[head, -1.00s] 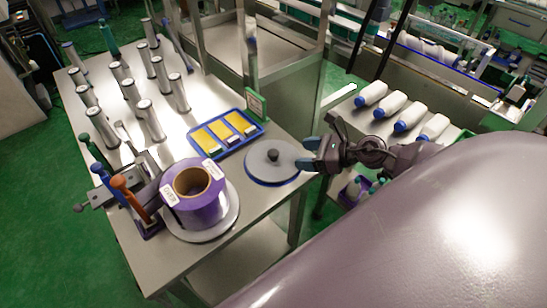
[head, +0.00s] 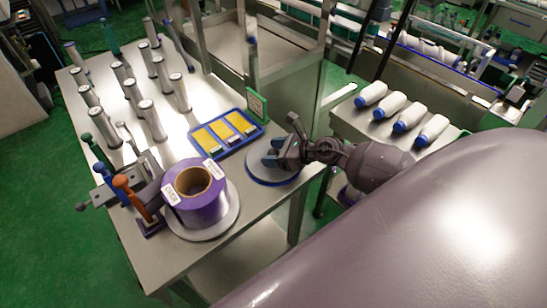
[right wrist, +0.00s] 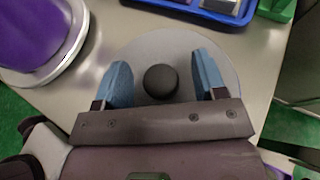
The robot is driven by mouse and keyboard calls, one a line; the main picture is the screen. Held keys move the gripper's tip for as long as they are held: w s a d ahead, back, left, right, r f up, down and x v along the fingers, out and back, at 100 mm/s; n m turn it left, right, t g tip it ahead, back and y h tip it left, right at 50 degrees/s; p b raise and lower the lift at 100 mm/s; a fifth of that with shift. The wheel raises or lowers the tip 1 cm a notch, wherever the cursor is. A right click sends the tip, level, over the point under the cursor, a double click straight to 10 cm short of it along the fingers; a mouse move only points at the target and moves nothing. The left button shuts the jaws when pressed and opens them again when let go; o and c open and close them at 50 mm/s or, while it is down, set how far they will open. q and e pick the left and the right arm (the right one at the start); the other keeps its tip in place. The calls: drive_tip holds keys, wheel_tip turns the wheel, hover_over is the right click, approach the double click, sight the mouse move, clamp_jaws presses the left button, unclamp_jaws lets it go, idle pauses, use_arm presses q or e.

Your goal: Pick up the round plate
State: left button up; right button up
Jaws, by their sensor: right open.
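The round plate is a grey disc with a blue rim (head: 262,180) and a dark round knob, lying flat on the metal table near its right edge. In the right wrist view the plate (right wrist: 160,45) fills the middle, with its dark knob (right wrist: 160,81) between my fingers. My right gripper (head: 274,150) is over the plate and hides most of it in the head view. In the right wrist view its two blue fingertips (right wrist: 162,80) are apart, one on each side of the knob, with gaps. My left gripper is not in view.
A purple roll (head: 196,200) stands on a round base left of the plate. A blue tray (head: 226,133) with yellow packs lies behind it, beside a small green framed sign (head: 256,104). Several metal cylinders (head: 152,120) stand further left. White bottles (head: 393,105) lie on the right-hand table.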

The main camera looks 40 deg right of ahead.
drive_tip(key=c, duration=1.1)
